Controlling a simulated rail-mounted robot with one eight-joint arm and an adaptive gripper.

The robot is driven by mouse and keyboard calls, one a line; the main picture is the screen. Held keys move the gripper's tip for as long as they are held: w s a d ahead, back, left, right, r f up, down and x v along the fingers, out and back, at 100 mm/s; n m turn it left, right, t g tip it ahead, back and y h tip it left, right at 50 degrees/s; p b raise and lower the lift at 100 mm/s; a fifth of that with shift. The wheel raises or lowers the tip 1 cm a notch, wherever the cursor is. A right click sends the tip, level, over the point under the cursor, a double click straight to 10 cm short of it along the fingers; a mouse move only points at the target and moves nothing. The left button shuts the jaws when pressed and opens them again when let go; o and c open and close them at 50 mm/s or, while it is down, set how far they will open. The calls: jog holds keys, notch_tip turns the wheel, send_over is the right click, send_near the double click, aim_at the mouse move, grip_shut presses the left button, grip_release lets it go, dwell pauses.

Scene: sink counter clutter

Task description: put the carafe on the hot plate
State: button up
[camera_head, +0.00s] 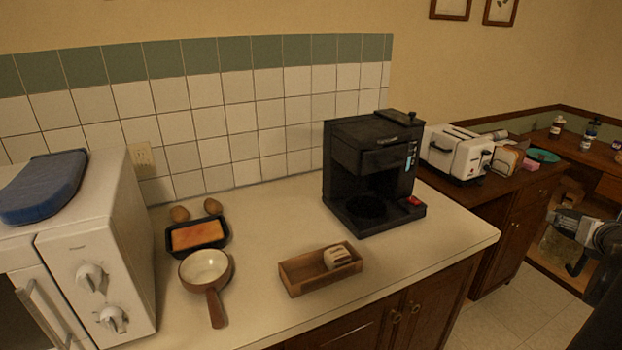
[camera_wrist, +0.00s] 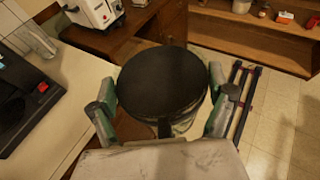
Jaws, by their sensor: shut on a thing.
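The carafe has a round black lid (camera_wrist: 160,80) and a clear glass body (camera_head: 557,246). My gripper (camera_head: 573,224) is shut on it, with one finger on each side of the lid in the wrist view (camera_wrist: 162,98). The carafe is off the counter, in the air at the right of the head view, partly hidden by my arm. The black coffee maker (camera_head: 372,160) stands on the counter. Its round dark hot plate (camera_head: 367,208) is bare, low in the open bay. Its base (camera_wrist: 22,112) with a red switch shows at the left of the wrist view.
A wooden box (camera_head: 308,275) holding a small pale item lies before the coffee maker. A pan (camera_head: 206,266), a dark tray (camera_head: 183,250) and a microwave (camera_head: 95,260) are left. A white toaster (camera_head: 455,152) stands behind right. The counter's right front corner is clear.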

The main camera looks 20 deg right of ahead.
jog(key=w+a+f+n+t+y+p, duration=0.15)
jog(key=w+a+n+y, duration=0.45)
jog(key=w+a, duration=0.75)
jog(key=w+a+f+n+t+y+p, duration=0.1)
jog(key=w+a+f+n+t+y, duration=0.3)
jog(key=w+a, duration=0.9)
jog(key=w+a+r+n+g+y+p, duration=0.1)
jog(key=w+a, duration=0.3)
jog(key=w, duration=0.5)
jog(key=shift+w+a+r+g+y, duration=0.25)
jog(key=shift+w+a+g+y, duration=0.1)
jog(key=shift+y, duration=0.15)
jog(key=w, duration=0.5)
jog(key=shift+a+p, duration=0.35)
jog(key=shift+a, duration=0.05)
jog(key=shift+f, duration=0.25)
jog(key=shift+f, duration=0.25)
jog(key=o, duration=1.7)
jog(key=shift+s, duration=0.1)
